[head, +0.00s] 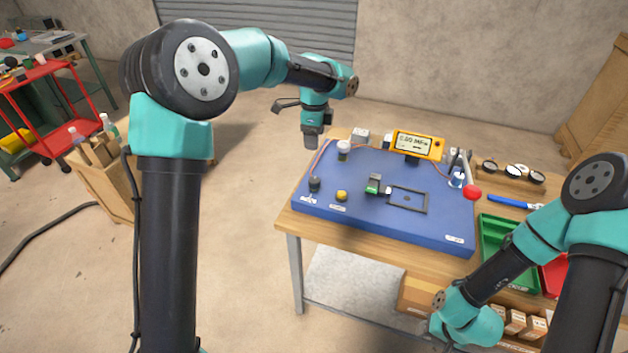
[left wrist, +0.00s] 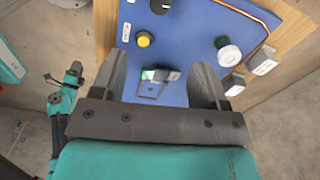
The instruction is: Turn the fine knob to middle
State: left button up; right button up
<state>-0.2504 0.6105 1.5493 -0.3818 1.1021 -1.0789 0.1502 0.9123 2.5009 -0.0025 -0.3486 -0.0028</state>
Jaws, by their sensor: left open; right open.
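A blue panel (head: 440,232) lies on the wooden bench. A black knob (head: 314,184) stands at its left front, beside a yellow button (head: 341,196). A white-topped knob (head: 344,148) is at the back left. The small labels are too blurred to read, so I cannot tell which knob is the fine one. My left gripper (head: 311,141) hangs above and behind the panel's left side. In the left wrist view my left gripper (left wrist: 163,68) is open and empty, with the black knob (left wrist: 160,6) and white-topped knob (left wrist: 228,53) beyond its fingers. My right gripper's jaws are hidden.
A yellow meter (head: 418,144) stands at the panel's back edge. A green-and-grey part (head: 375,184) and black frame (head: 408,199) are mid-panel. A red-ball lever (head: 472,192) rises at the right, near a green tray (head: 492,262). The panel's front is clear.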

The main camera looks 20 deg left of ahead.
aim_at(314, 180)
pick_arm(q)
notch_tip(314, 180, down, 17)
jog(key=shift+f, duration=0.15)
dwell(0.5)
jog(key=shift+c, duration=0.4)
jog(key=c, duration=0.9)
jog(key=shift+o, duration=0.2)
jog(key=shift+n, duration=0.4)
